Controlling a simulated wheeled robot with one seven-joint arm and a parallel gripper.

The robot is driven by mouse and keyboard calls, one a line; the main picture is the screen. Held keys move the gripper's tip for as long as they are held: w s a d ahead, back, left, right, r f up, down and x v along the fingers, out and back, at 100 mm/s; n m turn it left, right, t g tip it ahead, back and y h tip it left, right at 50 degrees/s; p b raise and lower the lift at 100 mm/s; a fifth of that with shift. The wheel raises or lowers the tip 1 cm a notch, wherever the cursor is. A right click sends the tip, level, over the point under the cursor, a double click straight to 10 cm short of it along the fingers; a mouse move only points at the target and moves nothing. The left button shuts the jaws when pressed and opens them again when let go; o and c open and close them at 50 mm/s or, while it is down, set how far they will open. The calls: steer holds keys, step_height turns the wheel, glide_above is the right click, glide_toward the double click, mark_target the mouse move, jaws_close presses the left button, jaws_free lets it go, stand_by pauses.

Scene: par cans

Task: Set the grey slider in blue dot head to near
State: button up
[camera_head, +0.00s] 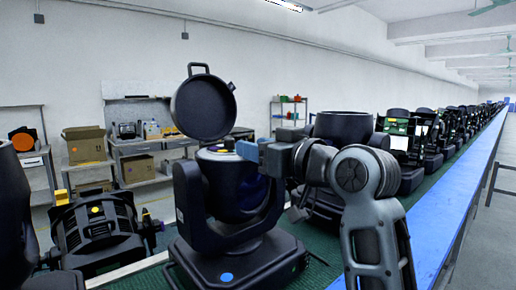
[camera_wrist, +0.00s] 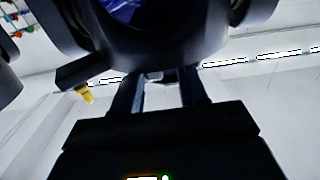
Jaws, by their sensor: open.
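The blue dot head (camera_head: 228,195) is a black moving-head lamp on the green belt, marked by a blue dot (camera_head: 227,277) on its base. Its round lid (camera_head: 204,107) stands open above the body. My gripper (camera_head: 246,150) is at the right side of the open top. In the wrist view my gripper (camera_wrist: 160,88) is open, its two fingers pointing at the dark underside of a rounded housing (camera_wrist: 165,45). A small greyish piece shows between the fingertips; I cannot tell whether it is the grey slider. I cannot make out the slider in the head view.
A black lamp with a yellow tag (camera_head: 97,225) stands to the left. More heads stand in a row to the right along a blue rail (camera_head: 445,215). Workbenches (camera_head: 150,147) and cardboard boxes (camera_head: 85,143) are by the back wall. The raised lid is close to my gripper.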

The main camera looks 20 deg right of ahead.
steer(key=b+v, duration=0.1)
steer(key=v, duration=0.7)
stand_by(0.5)
